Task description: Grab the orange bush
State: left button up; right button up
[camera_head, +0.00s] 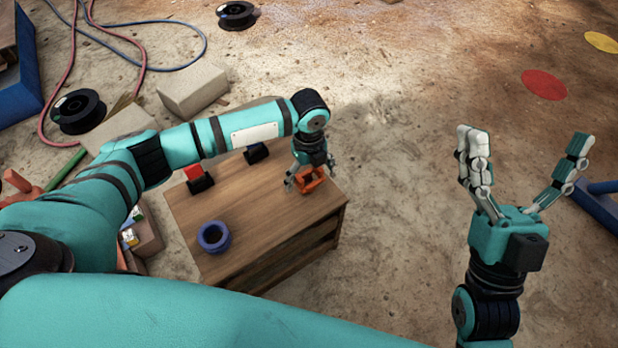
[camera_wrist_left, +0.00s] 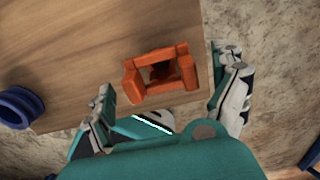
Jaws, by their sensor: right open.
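The orange bush (camera_head: 308,180) is an angular, hollow piece near the right corner of the wooden table (camera_head: 255,225). It also shows in the left wrist view (camera_wrist_left: 148,90), near the tabletop's edge. My left gripper (camera_head: 310,171) is just above it, pointing down. In the left wrist view its fingers (camera_wrist_left: 165,76) are spread, one on each side of the bush, with visible gaps. I cannot tell how far above the bush the fingertips are. My right gripper (camera_head: 526,143) is open and empty, fingers up, to the right of the table.
A blue ring (camera_head: 214,237) stands on the table's front left and in the left wrist view (camera_wrist_left: 17,108). Two black holders, one with a red piece (camera_head: 193,173), sit towards the back. Stone blocks (camera_head: 193,89), cables and spools lie on the floor behind.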

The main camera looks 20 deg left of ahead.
pick_arm(q)
jog(key=c, duration=1.4)
jog(key=shift+r, duration=0.1)
jog(key=shift+c, duration=0.2)
